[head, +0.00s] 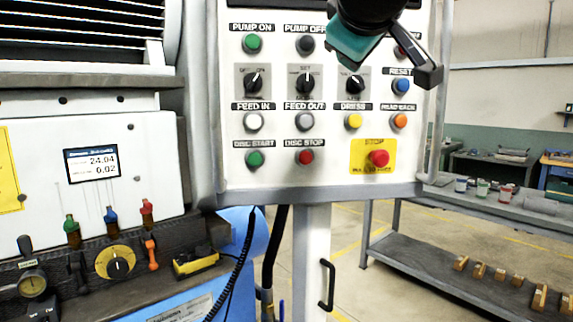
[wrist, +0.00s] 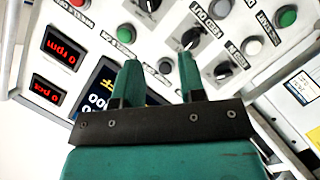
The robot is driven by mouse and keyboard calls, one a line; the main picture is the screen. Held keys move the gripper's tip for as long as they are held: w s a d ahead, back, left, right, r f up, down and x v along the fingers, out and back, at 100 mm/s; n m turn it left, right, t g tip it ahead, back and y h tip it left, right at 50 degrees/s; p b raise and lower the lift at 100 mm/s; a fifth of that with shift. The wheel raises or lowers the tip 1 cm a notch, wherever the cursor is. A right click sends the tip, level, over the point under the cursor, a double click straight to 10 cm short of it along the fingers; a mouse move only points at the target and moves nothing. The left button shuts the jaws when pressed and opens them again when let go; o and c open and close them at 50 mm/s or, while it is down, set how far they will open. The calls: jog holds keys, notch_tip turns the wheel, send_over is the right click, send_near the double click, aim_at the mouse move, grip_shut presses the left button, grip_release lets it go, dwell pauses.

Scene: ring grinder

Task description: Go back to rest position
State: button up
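My gripper (wrist: 159,62) is open, its two teal fingers apart with nothing between them. In the wrist view the control panel (wrist: 150,45) fills the background, with buttons, knobs and red displays seen upside down. In the head view the teal and black end of my arm (head: 352,42) hangs in front of the panel's upper right, covering part of its top row. The panel (head: 232,176) carries rows of coloured buttons and black knobs, with a red stop button (head: 378,158) on a yellow plate. I cannot tell how far the gripper is from the panel.
The grinding machine (head: 150,150) with coloured levers stands at the left. A dark cable (head: 237,270) hangs below the panel beside its post (head: 312,260). A grey shelf table (head: 430,262) with small brown blocks stands at the right. Floor shows between post and table.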

jog(key=s+f+n+g+y, duration=0.1)
jog(key=s+f+g+y, duration=0.15)
jog(key=f, duration=0.75)
jog(key=s+f+g+y, duration=0.15)
jog(key=f+g, duration=0.25)
jog(key=f, duration=0.6)
jog(key=s+f+m+g+y, duration=0.1)
jog(key=s+f+g, duration=0.3)
jog(key=s+f, duration=0.3)
jog(key=s+d+f+m+g+y, duration=0.1)
jog(key=s+f+g, duration=0.3)
jog(key=s, duration=0.8)
notch_tip(320, 180, down, 3)
jog(key=shift+s+d+r+y, duration=0.1)
jog(key=shift+s+d+y, duration=0.1)
jog(key=shift+y, duration=0.6)
jog(key=shift+a, duration=0.2)
